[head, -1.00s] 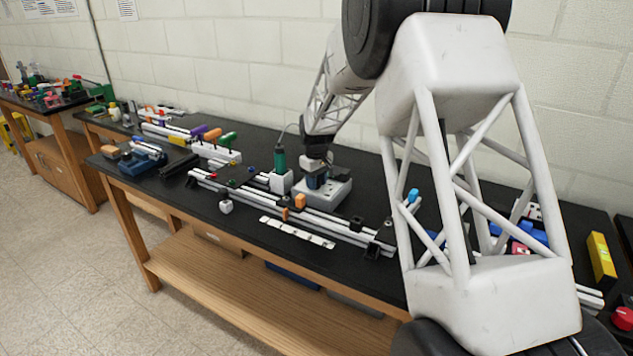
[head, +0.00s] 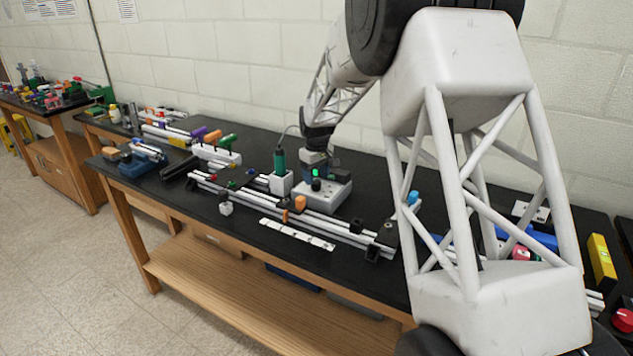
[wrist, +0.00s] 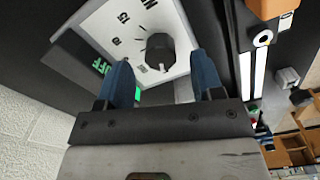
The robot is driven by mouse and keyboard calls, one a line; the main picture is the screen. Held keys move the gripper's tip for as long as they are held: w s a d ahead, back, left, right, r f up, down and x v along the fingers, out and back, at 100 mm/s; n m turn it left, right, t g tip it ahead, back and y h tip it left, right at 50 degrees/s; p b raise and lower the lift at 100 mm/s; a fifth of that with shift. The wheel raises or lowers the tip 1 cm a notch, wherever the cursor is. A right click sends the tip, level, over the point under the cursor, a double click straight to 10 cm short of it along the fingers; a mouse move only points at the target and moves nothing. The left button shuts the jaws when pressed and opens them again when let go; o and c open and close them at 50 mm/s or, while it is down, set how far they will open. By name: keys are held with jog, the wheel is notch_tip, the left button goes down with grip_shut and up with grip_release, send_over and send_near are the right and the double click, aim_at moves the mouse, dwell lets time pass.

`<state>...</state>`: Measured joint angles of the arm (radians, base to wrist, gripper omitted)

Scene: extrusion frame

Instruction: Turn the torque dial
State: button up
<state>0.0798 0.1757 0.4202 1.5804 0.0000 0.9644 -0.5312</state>
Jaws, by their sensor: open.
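The torque dial is a black round knob (wrist: 160,52) on a white face with printed numbers and tick marks in the wrist view. In the head view the knob (head: 316,185) sits on a grey box (head: 338,196) on the bench, with a small green light just above it. My gripper (wrist: 161,63) is open, its two blue fingers apart on either side of the knob in the picture. I cannot tell whether either finger touches it. A dark display with green "OFF" lettering (wrist: 98,67) lies beside the face, partly behind the left finger.
A green screwdriver-like tool (head: 280,160) stands in a white holder (head: 280,183) left of the box. Aluminium rails (head: 325,222) with small blocks run in front. A white strip (head: 297,234) lies near the bench's front edge. The wall is close behind.

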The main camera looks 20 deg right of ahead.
aim_at(317, 183)
jog(key=shift+r, duration=2.3)
jog(key=shift+s+r, duration=0.1)
jog(key=shift+s+r, duration=0.2)
jog(key=shift+s, duration=0.05)
jog(key=s+a+r+m, duration=0.1)
jog(key=s+r, duration=0.3)
jog(key=s, duration=0.5)
jog(key=s+a+r+m+t, duration=0.1)
jog(key=s+a+r, duration=0.15)
jog(key=s, duration=0.55)
jog(key=s+a+r+m, duration=0.1)
jog(key=s+r, duration=0.3)
jog(key=s, duration=0.5)
jog(key=s+a+f+m, duration=0.1)
jog(key=s, duration=1.2)
jog(key=s+f+m+t, duration=0.1)
jog(key=s+f, duration=0.1)
jog(key=s, duration=1.1)
jog(key=shift+s+a+f+t, duration=0.25)
jog(key=shift+s+a+t, duration=0.05)
jog(key=shift+a, duration=0.05)
